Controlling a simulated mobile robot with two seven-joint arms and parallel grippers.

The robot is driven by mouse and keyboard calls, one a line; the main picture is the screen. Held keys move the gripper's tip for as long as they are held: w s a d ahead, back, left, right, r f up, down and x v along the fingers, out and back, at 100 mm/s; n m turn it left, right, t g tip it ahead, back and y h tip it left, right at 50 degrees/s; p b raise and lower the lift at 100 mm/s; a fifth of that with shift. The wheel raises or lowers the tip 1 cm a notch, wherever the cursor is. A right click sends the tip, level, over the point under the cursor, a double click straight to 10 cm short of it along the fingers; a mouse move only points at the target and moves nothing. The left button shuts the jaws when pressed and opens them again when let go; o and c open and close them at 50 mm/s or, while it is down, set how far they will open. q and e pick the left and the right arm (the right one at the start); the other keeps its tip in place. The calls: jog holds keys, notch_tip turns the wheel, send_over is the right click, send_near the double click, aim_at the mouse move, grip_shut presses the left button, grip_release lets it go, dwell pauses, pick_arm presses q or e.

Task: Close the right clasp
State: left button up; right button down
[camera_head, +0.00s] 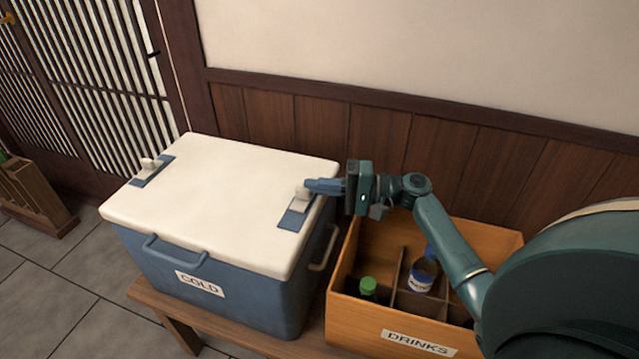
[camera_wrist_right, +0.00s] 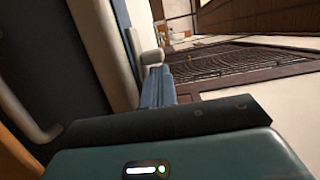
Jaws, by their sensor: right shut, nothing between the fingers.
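A blue cooler box (camera_head: 240,285) with a white lid (camera_head: 220,190), shut flat, stands on a wooden bench. The right clasp (camera_head: 298,208) sits on the lid's right edge, a blue plate with a pale upright tab. My right gripper (camera_head: 318,186) is shut and empty, its fingertips at or beside the tab; I cannot tell whether they touch. In the right wrist view, the gripper fingers (camera_wrist_right: 157,85) point at the pale tab (camera_wrist_right: 151,57). The left clasp (camera_head: 152,170) on the lid's left edge also has a tab sticking up. My left gripper is not in view.
An orange wooden crate (camera_head: 348,315) labelled DRINKS stands just right of the cooler, with bottles in its compartments, below my right arm. The bench (camera_head: 180,312) carries the cooler. A wood-panelled wall (camera_head: 330,120) is close behind. A slatted wooden holder (camera_head: 35,195) stands at the far left.

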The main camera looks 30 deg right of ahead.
aim_at(316, 207)
jog(key=shift+s+a+r+p, duration=0.1)
jog(key=shift+s+a+p, duration=0.6)
jog(key=shift+s+a, duration=0.4)
jog(key=shift+s+d+f, duration=0.1)
jog(key=shift+d+f, duration=0.05)
jog(key=shift+f, duration=0.05)
jog(key=v, duration=1.2)
jog(key=shift+s+d+b, duration=0.15)
jog(key=shift+d+b, duration=0.2)
jog(key=shift+b, duration=0.1)
jog(key=shift+r, duration=0.1)
